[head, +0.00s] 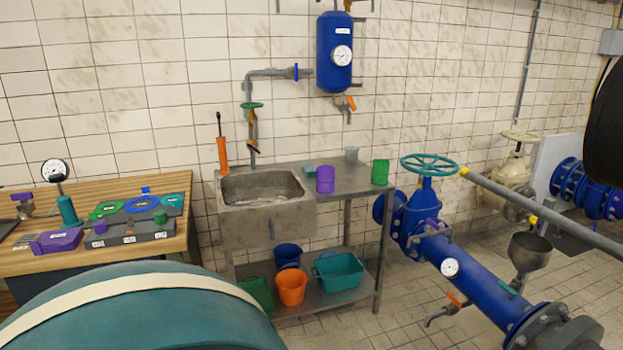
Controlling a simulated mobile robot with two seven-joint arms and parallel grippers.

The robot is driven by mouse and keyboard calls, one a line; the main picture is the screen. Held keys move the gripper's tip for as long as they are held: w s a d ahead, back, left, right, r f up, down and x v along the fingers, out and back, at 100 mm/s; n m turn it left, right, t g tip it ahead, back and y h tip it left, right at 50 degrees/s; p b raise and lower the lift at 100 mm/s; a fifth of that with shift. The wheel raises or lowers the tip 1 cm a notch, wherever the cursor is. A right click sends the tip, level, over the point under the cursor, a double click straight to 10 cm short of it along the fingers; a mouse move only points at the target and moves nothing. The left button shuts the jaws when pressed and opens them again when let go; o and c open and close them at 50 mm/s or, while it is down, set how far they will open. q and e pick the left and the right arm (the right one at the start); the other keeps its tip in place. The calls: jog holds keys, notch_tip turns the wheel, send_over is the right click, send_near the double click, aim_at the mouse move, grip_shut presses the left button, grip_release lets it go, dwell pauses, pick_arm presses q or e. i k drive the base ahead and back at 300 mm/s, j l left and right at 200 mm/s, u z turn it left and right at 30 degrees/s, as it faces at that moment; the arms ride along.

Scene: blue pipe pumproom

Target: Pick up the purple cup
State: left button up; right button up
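The purple cup (325,179) stands upright on the metal counter (352,181), just right of the sink. A green cup (380,172) stands to its right near the counter's end, and a small grey cup (351,154) stands behind. Neither of my grippers shows in the head view. Nothing hides the purple cup.
The sink (262,205) is set in the counter's left part. Buckets and a teal tub (338,271) sit on the lower shelf. A blue pipe with a teal handwheel (429,165) stands right. A large teal rounded body (150,310) fills the lower left, before a wooden workbench (180,200).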

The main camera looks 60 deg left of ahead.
aim_at(325, 174)
jog(key=u, duration=1.6)
